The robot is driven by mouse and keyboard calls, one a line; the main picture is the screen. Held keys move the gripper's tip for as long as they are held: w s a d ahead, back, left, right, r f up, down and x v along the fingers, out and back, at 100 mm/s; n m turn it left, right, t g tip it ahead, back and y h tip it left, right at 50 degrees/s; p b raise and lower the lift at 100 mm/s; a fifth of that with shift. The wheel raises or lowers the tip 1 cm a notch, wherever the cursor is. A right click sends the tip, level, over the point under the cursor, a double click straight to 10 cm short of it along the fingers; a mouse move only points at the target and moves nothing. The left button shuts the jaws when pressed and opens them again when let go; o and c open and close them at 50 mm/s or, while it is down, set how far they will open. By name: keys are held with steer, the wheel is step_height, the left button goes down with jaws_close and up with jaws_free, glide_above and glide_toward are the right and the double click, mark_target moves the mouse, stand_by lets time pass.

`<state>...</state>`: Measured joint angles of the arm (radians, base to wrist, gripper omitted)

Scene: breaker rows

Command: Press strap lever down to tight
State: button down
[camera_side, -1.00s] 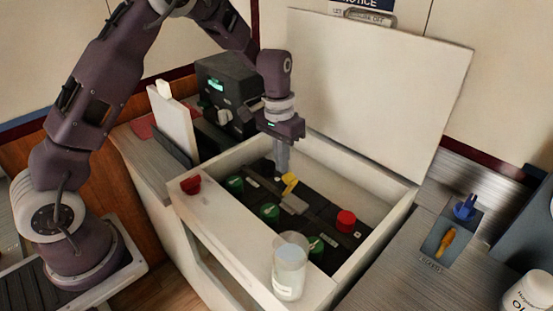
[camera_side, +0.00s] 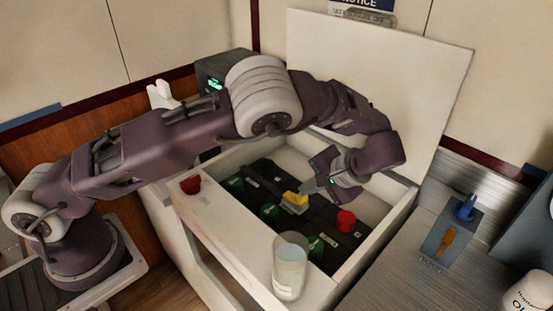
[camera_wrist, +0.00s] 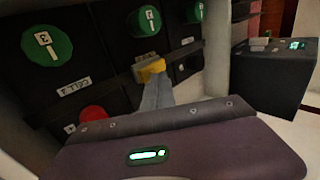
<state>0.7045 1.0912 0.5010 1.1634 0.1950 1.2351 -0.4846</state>
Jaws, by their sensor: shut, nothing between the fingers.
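The strap lever has a yellow tip (camera_side: 295,198) and sits in the middle of the dark battery box inside the white bin. Its grey strap lies under and beside the tip. My gripper (camera_side: 310,187) is shut and comes in from the right, low over the box, with its fingertips at the yellow tip. In the wrist view the grey fingers (camera_wrist: 157,93) reach up to the yellow lever tip (camera_wrist: 150,71) and seem to touch it. The fingers hide part of the lever, so its exact angle is unclear.
Green caps (camera_wrist: 46,42) and a red cap (camera_side: 346,221) stand on the dark box around the lever. The white bin's walls (camera_side: 215,233) surround it, with a clear jar (camera_side: 289,266) on the front rim. A dark device (camera_wrist: 266,75) stands beyond.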

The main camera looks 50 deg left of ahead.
steer(key=shift+d+f, duration=0.8)
steer(key=shift+f, duration=0.15)
steer(key=shift+f, duration=0.15)
steer(key=v, duration=1.2)
steer(key=shift+d, duration=0.6)
